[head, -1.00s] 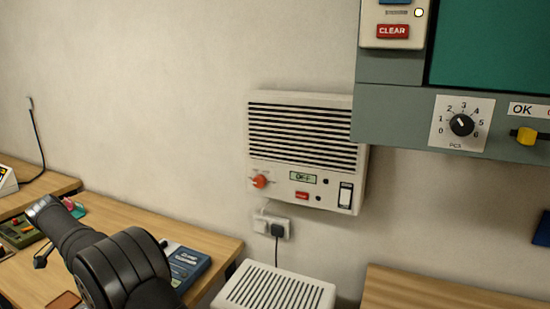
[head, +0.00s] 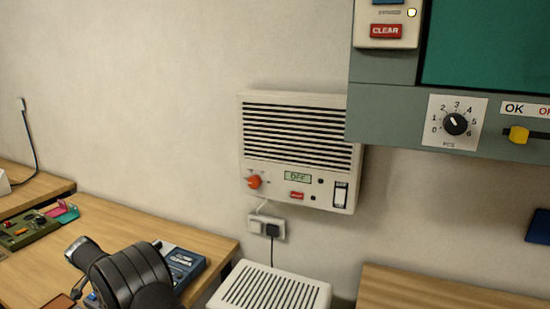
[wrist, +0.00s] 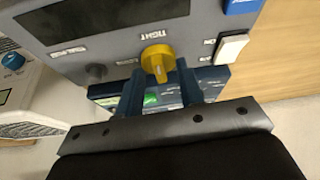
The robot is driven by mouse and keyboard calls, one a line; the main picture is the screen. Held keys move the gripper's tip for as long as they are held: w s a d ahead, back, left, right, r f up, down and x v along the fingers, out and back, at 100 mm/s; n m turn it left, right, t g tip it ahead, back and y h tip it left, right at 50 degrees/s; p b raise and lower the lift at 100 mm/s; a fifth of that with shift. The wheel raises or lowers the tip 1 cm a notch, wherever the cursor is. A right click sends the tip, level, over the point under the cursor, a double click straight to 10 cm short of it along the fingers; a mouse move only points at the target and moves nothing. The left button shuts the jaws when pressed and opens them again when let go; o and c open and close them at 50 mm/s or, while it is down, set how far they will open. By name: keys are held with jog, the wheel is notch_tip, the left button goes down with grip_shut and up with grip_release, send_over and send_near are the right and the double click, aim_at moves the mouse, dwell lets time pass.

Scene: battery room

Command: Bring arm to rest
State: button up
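My gripper shows in the wrist view (wrist: 158,80) as two dark blue fingers standing apart, with nothing held between them. Beyond the fingertips is a yellow knob (wrist: 157,60) on a grey panel marked "TIGHT"; a gap between knob and fingers is hard to judge. In the head view my dark arm is low at the left, over the wooden bench (head: 205,236). The gripper's fingers cannot be made out there.
A blue box (head: 184,262) lies on the bench beside my arm, with a green device (head: 25,229) further left. A white vented unit (head: 300,125) hangs on the wall above a plug socket (head: 267,227). A white slatted box (head: 270,290) stands below. A grey cabinet (head: 385,118) is at upper right.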

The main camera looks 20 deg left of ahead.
jog(key=n+y, duration=0.1)
jog(key=n, duration=0.3)
jog(key=n+g+y, duration=0.1)
jog(key=n, duration=0.1)
jog(key=shift+d+r+n+y, duration=0.2)
jog(key=shift+d+n+y, duration=0.1)
jog(key=v, duration=1.4)
jog(key=shift+r, duration=0.25)
jog(key=o, duration=1.5)
jog(key=shift+a, duration=0.1)
jog(key=shift+c, duration=0.2)
jog(key=a+r+n, duration=0.7)
jog(key=n, duration=0.2)
notch_tip(320, 180, down, 9)
jog(key=w+a+n+g, duration=0.1)
jog(key=w+a, duration=0.1)
jog(key=shift+a+r+h, duration=0.2)
jog(key=shift+a+h, duration=0.1)
jog(key=shift+h, duration=0.1)
jog(key=shift+w, duration=0.1)
jog(key=v, duration=1)
